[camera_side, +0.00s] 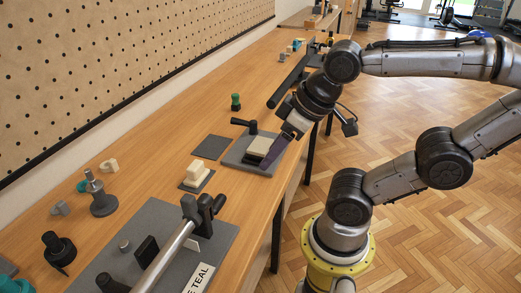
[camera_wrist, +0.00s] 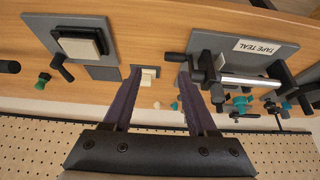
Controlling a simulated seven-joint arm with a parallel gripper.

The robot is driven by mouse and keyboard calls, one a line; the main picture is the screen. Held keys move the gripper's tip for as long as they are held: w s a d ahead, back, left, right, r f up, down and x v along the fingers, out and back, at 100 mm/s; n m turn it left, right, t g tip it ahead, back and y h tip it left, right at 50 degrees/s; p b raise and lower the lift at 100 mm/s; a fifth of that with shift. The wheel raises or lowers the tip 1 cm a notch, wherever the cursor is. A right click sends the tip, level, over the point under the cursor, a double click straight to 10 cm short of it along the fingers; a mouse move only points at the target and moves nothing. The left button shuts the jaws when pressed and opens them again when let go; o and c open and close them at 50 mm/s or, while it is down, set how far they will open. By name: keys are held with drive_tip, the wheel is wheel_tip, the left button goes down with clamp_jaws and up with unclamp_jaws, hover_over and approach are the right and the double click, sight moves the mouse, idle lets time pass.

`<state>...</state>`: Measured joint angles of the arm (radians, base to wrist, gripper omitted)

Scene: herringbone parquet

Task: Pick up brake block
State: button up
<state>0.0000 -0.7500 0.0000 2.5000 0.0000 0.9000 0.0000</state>
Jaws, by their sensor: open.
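Cream stepped blocks (camera_side: 195,170) rest on a small grey plate in the side view; they show between my finger lines in the wrist view (camera_wrist: 149,73). Another flat cream block (camera_side: 259,146) lies on a larger grey base (camera_side: 236,158) with a black handle; it also shows on a dark pad in the wrist view (camera_wrist: 82,46). No label shows which piece is the brake block. My gripper (camera_side: 267,163) has purple fingers and hangs over the larger base's right side, partly covering it. In the wrist view its fingers (camera_wrist: 161,75) are apart, with nothing held.
A fixture with a metal bar (camera_side: 168,254) and a "TAPE TEAL" label (camera_wrist: 267,47) stands on the near bench. A green knob (camera_side: 235,102), a grey post (camera_side: 100,195) and a dark flat plate (camera_side: 211,147) are nearby. A pegboard (camera_side: 110,60) backs the bench.

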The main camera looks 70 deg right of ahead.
drive_tip(key=o, duration=0.7)
wheel_tip(320, 180, up, 4)
drive_tip(key=w+d+m+g, duration=0.1)
drive_tip(key=w+d+m, duration=0.15)
drive_tip(key=m, duration=0.45)
drive_tip(key=m+g, duration=0.5)
drive_tip(key=m, duration=0.6)
hover_over(261, 144)
wheel_tip(261, 144, down, 3)
wheel_tip(261, 144, down, 13)
drive_tip(key=shift+a+f, duration=0.1)
drive_tip(key=shift+f, duration=0.1)
